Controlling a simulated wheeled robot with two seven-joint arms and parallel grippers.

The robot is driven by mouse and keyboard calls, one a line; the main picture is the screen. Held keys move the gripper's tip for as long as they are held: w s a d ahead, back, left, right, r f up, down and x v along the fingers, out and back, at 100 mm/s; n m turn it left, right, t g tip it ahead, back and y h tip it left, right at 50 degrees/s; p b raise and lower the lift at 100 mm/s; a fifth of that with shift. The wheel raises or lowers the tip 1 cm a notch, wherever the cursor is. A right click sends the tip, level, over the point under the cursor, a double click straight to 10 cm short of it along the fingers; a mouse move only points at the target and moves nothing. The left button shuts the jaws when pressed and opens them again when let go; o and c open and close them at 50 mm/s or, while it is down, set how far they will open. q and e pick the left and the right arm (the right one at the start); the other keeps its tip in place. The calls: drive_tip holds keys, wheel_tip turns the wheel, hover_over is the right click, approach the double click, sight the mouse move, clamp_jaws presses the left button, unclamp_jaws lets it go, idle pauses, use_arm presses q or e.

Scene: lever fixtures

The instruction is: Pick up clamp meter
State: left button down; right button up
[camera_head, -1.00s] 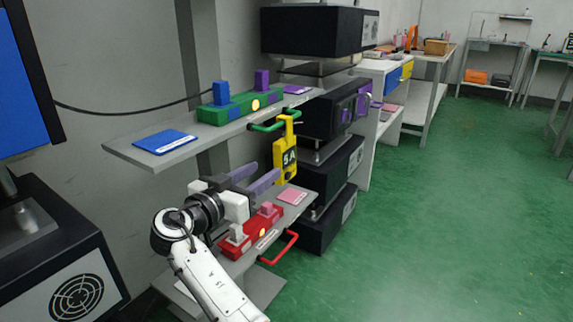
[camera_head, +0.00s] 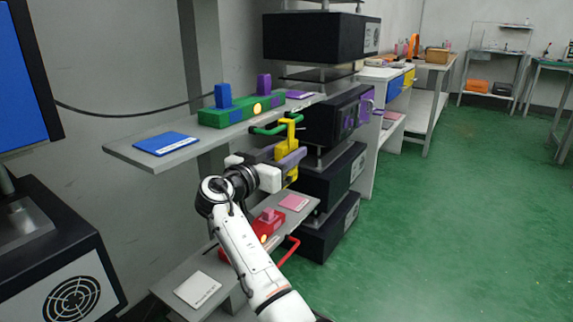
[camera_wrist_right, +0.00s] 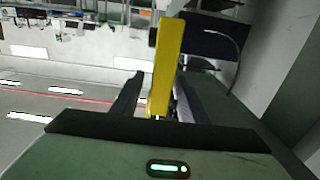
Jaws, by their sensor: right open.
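The yellow clamp meter (camera_head: 283,150) hangs by its hook from the green bar handle on the front of the upper shelf. My right gripper (camera_head: 286,161) is open at the meter's body and covers part of it, including the face with its marking. In the right wrist view the clamp meter (camera_wrist_right: 166,62) stands as a narrow yellow slab between the two spread fingers of the right gripper (camera_wrist_right: 156,92). Whether a finger touches it cannot be told. My left gripper is in neither view.
The upper shelf (camera_head: 186,152) bears a green lever fixture (camera_head: 238,112) and a blue plate (camera_head: 166,142). The lower shelf, under my arm, bears a red fixture (camera_head: 268,222) with a red handle (camera_head: 288,252). Black boxes (camera_head: 332,180) stand close on the right. Green floor beyond is free.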

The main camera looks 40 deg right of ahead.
clamp_jaws()
